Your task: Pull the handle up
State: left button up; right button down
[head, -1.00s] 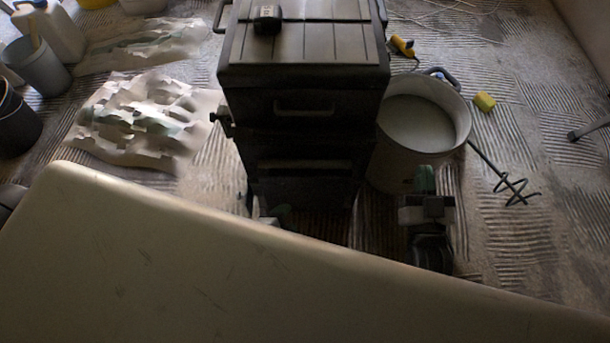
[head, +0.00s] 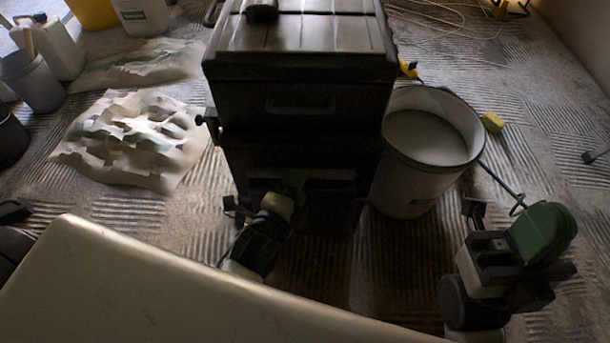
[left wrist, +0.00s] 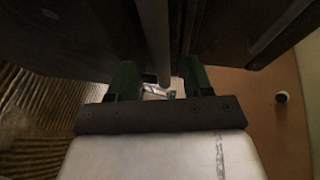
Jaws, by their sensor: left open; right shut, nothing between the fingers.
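A dark box-shaped unit with a ribbed lid (head: 300,40) stands in the middle of the head view. A handle (head: 300,106) is on its upper front, and a lighter horizontal bar (head: 325,174) runs across its lower front. My left gripper (head: 292,183) is at that lower bar, below the upper handle. In the left wrist view its green fingers (left wrist: 160,78) are open, with a grey bar (left wrist: 153,40) in the gap between them; contact cannot be told. My right gripper (head: 545,235) is shut and empty at the right, apart from the unit.
A large bucket (head: 405,185) stands just right of the unit, with a yellow sponge (head: 493,122) beyond it. Crumpled sheeting (head: 130,150) lies on the floor to the left. My pale body panel covers the lower left.

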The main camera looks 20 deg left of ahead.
pick_arm(q)
jog(key=b+x, duration=0.1)
jog(key=x, duration=0.3)
jog(key=shift+w+f, duration=0.1)
jog(key=shift+w, duration=0.3)
grip_shut()
